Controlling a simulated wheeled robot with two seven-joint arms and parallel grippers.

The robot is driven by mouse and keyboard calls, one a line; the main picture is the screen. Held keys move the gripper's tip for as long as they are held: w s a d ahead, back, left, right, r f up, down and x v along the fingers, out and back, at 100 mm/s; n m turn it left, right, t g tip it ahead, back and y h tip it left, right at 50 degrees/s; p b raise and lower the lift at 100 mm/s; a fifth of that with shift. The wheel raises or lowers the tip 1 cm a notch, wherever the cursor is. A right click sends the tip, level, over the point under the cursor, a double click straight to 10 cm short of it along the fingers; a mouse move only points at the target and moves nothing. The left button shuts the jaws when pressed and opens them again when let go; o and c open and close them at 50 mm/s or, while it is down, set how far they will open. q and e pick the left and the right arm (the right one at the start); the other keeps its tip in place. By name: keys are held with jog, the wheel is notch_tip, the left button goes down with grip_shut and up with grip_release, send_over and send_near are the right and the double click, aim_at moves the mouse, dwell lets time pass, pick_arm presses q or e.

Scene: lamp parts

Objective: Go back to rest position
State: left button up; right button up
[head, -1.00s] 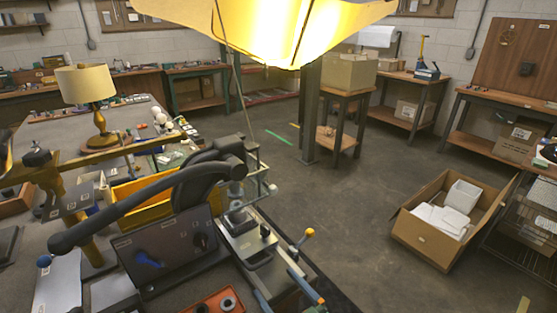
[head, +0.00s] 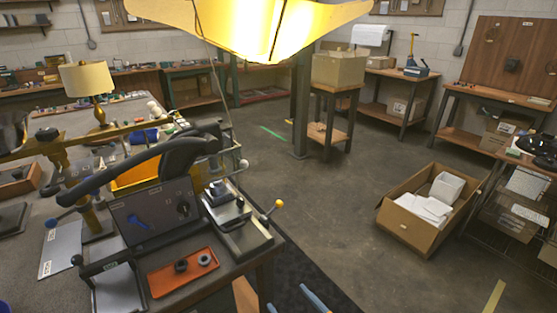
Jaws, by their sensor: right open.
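My right gripper (head: 286,296) shows at the bottom edge as two blue fingertips. They are spread apart with nothing between them, in front of the near bench's right side. My left gripper is not clearly in view. A small blue patch sits in the bottom-left corner, too cut off to identify. A lit yellow shade (head: 250,22) hangs large at the top and is cut off by the frame. A table lamp (head: 88,85) with a cream shade and brass base stands upright on the bench at the left.
The near bench carries a grey panel (head: 150,215), an orange tray (head: 183,272) with dark rings, and a yellow bin (head: 135,178). An open cardboard box (head: 405,228) with white contents stands on the floor at right. The middle floor (head: 310,190) is clear.

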jog(key=s+d+f+m+g+h, duration=0.1)
jog(key=s+d+f+g+h, duration=0.1)
jog(key=s+d+f, duration=0.4)
jog(key=s+d+f+m+g+h, duration=0.1)
jog(key=s+f+g+h, duration=0.15)
jog(key=f, duration=0.65)
jog(key=s+d+f+g+h, duration=0.2)
jog(key=s+d+f, duration=0.25)
jog(key=f, duration=0.25)
jog(key=s+d+f+g, duration=0.1)
jog(key=s+f+g, duration=0.1)
jog(key=s, duration=0.5)
jog(key=s+d+f+m+g+h, duration=0.1)
jog(key=s+d+f+g, duration=0.1)
jog(key=s, duration=0.5)
jog(key=s+d+f+g, duration=0.1)
jog(key=s+f, duration=0.3)
jog(key=s, duration=0.4)
jog(key=shift+d+m+g+h, duration=0.25)
jog(key=shift+m+g+h, duration=0.15)
jog(key=shift+g, duration=0.15)
jog(key=shift+w, duration=0.1)
